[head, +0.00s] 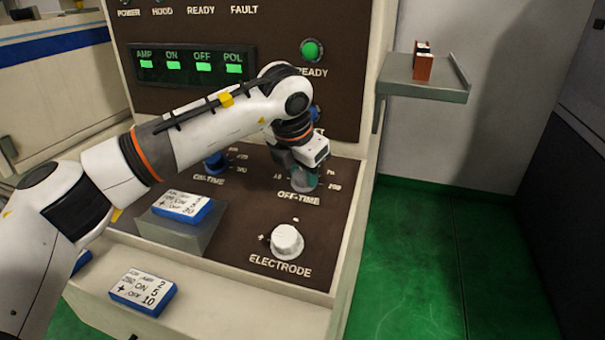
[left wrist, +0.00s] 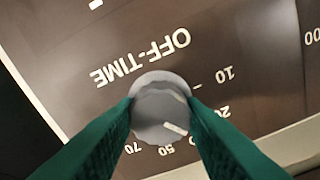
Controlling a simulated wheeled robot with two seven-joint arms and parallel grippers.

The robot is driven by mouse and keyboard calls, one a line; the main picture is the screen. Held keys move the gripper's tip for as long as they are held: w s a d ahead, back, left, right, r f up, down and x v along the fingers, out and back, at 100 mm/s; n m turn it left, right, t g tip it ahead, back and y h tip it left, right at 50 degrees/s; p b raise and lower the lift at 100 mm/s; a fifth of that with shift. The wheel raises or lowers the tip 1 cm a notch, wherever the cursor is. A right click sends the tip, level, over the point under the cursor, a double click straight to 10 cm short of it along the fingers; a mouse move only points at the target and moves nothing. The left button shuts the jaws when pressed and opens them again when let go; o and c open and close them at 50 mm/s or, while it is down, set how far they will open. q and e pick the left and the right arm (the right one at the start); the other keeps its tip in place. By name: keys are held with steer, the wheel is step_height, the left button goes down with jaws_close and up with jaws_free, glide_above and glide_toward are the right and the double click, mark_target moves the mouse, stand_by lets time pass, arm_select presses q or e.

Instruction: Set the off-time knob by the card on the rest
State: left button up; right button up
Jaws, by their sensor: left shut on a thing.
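The grey off-time knob (left wrist: 160,108) sits between the green fingers of my left gripper (left wrist: 161,104), which is shut on it. Its white mark (left wrist: 176,128) lies toward the 50 and a label partly hidden by a finger. In the head view my left gripper (head: 303,178) reaches down onto this knob above the OFF-TIME label, hiding most of it. The blue-edged card (head: 182,205) lies on the grey rest (head: 178,232); its last line seems to read OFF 20, but the print is small. My right gripper is not in view.
Another blue-edged card (head: 143,291) lies on the front ledge, its OFF line reading 10. The white electrode knob (head: 286,241) is nearby. The blue on-time knob (head: 215,163) is left, partly behind my arm. A side shelf (head: 425,88) holds a reddish-brown object (head: 423,66).

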arm_select(q)
steer(key=shift+f+m+b, duration=0.2)
steer(key=shift+m+b, duration=0.15)
steer(key=shift+m, duration=1.55)
steer(key=shift+s, duration=0.1)
steer(key=o, duration=1)
steer(key=b+v, duration=0.1)
steer(key=v, duration=1.1)
steer(key=shift+w, duration=0.25)
steer(key=shift+a, duration=0.1)
